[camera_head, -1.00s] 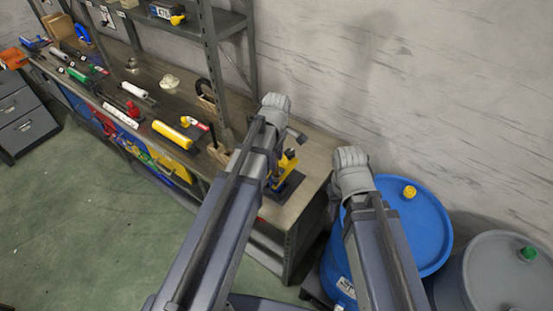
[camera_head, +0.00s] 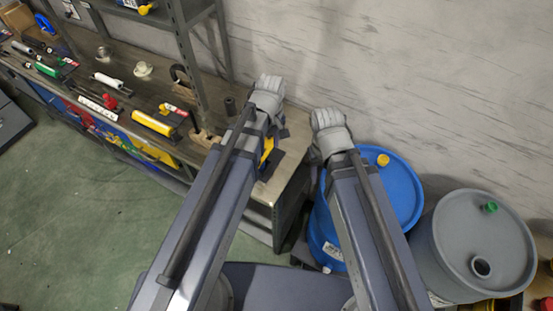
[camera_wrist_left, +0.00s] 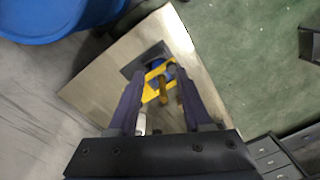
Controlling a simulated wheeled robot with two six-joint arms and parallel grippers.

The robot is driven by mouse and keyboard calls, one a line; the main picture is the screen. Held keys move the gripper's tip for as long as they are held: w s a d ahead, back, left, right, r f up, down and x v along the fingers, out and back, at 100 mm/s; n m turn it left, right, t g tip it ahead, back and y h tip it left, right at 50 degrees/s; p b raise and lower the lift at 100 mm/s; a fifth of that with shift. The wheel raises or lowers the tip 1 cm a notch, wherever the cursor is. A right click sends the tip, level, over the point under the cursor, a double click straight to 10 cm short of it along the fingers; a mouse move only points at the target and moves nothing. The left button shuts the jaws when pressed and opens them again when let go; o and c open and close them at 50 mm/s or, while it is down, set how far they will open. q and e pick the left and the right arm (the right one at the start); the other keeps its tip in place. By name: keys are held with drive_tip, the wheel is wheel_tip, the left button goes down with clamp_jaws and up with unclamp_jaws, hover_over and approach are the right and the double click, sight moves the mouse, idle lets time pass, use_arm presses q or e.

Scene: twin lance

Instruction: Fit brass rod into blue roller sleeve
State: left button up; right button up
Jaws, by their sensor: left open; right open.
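A brass-coloured rod (camera_wrist_left: 163,90) shows end-on between my left fingers in the left wrist view. It stands at a yellow fixture (camera_wrist_left: 150,94) with a blue part (camera_wrist_left: 157,64) on a dark plate (camera_wrist_left: 135,66); I cannot tell whether that blue part is the roller sleeve. My left gripper (camera_wrist_left: 164,94) is open, a finger on each side of the rod, with gaps. In the head view, the yellow fixture (camera_head: 267,149) is mostly hidden behind my left arm. My right arm reaches over the blue drum; its jaws are hidden.
The bench (camera_head: 285,180) holds several paint rollers, including a yellow one (camera_head: 151,123), a white one (camera_head: 108,80) and a green one (camera_head: 47,69). A shelf post (camera_head: 189,70) rises behind. A blue drum (camera_head: 400,190) and a grey drum (camera_head: 455,235) stand right of the bench.

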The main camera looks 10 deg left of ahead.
use_arm(q)
drive_tip(key=s+d+m, duration=0.5)
drive_tip(key=s+m, duration=0.3)
drive_tip(key=m, duration=0.3)
drive_tip(key=shift+s+m+y, duration=0.3)
drive_tip(key=shift+s+m, duration=0.1)
wheel_tip(320, 180, down, 13)
drive_tip(key=b, duration=1.2)
drive_tip(key=shift+r+b, duration=0.2)
drive_tip(key=shift+b, duration=0.15)
